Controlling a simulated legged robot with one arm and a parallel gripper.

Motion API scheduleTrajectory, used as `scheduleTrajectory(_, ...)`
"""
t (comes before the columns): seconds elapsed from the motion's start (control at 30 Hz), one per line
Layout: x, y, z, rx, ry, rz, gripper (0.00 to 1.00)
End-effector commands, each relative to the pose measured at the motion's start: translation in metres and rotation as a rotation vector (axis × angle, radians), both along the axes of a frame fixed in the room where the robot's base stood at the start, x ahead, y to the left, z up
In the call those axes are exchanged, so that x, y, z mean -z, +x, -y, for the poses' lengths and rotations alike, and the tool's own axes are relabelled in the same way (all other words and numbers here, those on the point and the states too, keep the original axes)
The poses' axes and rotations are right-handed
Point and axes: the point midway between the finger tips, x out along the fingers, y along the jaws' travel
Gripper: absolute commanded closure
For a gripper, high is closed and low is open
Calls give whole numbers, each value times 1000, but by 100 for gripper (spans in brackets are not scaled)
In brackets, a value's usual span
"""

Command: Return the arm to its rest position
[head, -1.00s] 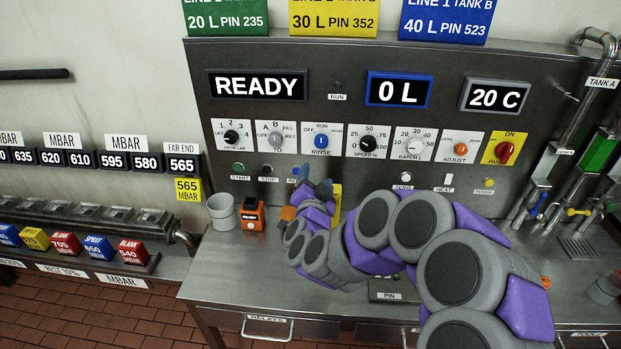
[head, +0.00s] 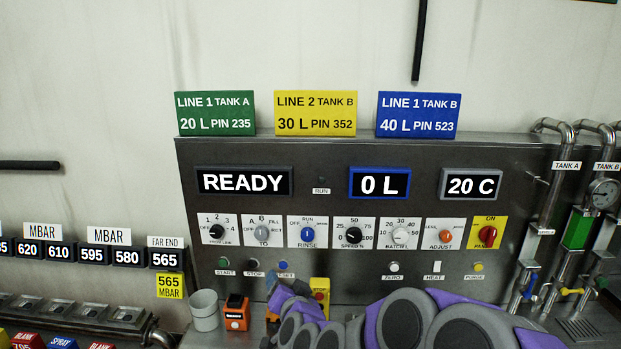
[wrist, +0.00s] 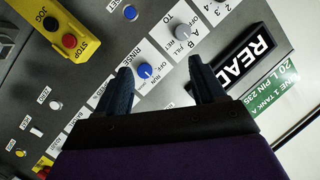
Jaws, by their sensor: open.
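My arm, with grey joints and purple links (head: 405,320), reaches across the lower middle of the head view, over the bench in front of the grey control panel (head: 330,165). My gripper (head: 276,284) is small there, just below the row of round buttons. In the wrist view my gripper (wrist: 160,72) shows two dark fingers spread apart, open, with nothing held. Past the fingers is the panel face, with the blue RINSE knob (wrist: 145,71) seen between them and the grey A/B knob (wrist: 182,31) higher up. I cannot tell the exact gap to the panel.
An orange box (head: 236,312) and a grey cup (head: 204,310) stand left of my gripper. A yellow box with a red STOP button (head: 319,290) is close on its right; it also shows in the wrist view (wrist: 70,40). Pipes and levers (head: 575,230) stand at right.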

Motion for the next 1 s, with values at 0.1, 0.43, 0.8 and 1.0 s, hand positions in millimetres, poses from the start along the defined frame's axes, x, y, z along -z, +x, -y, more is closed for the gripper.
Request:
scheduleTrajectory(0.1, -1, -28, -1, -107, -61, -96, 31)
scheduleTrajectory(0.43, 25, -134, 33, -331, -285, -437, 31)
scheduleTrajectory(0.8, 50, -290, 130, -397, -513, -930, 31)
scheduleTrajectory(1.0, 48, -377, 177, -372, -563, -1196, 31)
